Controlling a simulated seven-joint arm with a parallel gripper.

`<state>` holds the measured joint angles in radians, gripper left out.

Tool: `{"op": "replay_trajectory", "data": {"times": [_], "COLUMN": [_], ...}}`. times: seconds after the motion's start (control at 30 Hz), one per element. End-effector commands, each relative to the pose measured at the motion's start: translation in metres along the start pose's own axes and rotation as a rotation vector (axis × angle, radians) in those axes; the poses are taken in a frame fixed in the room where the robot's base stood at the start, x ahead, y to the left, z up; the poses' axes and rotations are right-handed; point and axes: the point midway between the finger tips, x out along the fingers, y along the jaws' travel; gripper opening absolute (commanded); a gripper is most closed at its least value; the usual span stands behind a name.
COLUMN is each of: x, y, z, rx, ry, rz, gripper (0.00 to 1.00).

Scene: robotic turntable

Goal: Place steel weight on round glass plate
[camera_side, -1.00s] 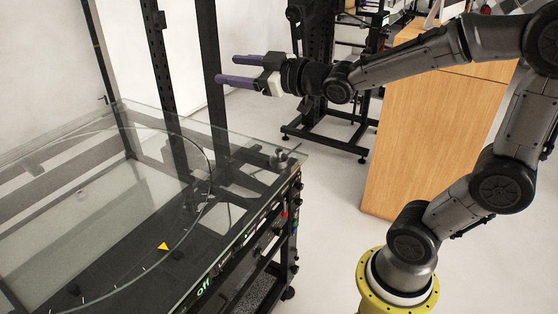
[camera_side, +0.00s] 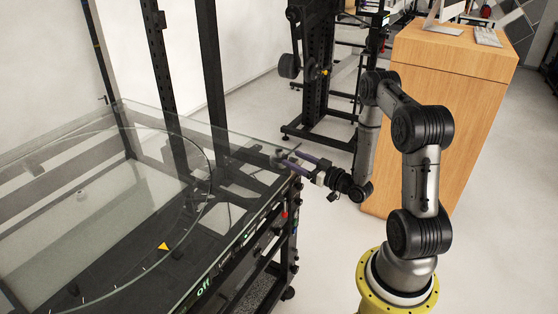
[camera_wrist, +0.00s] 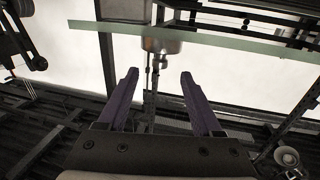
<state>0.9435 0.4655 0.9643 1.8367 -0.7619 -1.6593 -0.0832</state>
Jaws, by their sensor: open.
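The steel weight (camera_side: 281,157) is a small metal cylinder at the right corner of the rectangular glass top, outside the round plate. In the wrist view the weight (camera_wrist: 162,45) shows with its knob pointing down the picture, ahead of and between the fingers. The round glass plate (camera_side: 150,190) is clear, with a thin dark rim, and lies to the left; its upper surface looks empty. My gripper (camera_side: 292,160) is open, its purple fingers pointing left at the weight. In the wrist view the open gripper (camera_wrist: 160,74) has nothing clasped; contact with the weight cannot be told.
The rectangular glass top (camera_side: 250,147) rests on a black frame with uprights behind it. A yellow triangle marker (camera_side: 163,246) and a lit "off" sign (camera_side: 203,288) are near the front. A wooden cabinet (camera_side: 440,110) stands behind my arm. Grey floor is clear between.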

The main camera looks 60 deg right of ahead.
Motion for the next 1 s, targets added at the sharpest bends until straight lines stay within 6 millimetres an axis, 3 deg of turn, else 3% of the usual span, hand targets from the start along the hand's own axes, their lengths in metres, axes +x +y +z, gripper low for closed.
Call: {"op": "replay_trajectory", "data": {"times": [0.17,0.5,0.87,1.0], "x": [0.015,0.064,0.073,0.072], "y": [0.0,-0.001,0.0,0.0], "z": [-0.001,-0.002,-0.002,-0.002], "rx": [-0.003,-0.004,-0.003,-0.003], "ry": [0.002,0.003,0.002,0.002], "rz": [-0.002,-0.003,0.0,0.0], "gripper": [0.67,0.67,0.67,0.42]}}
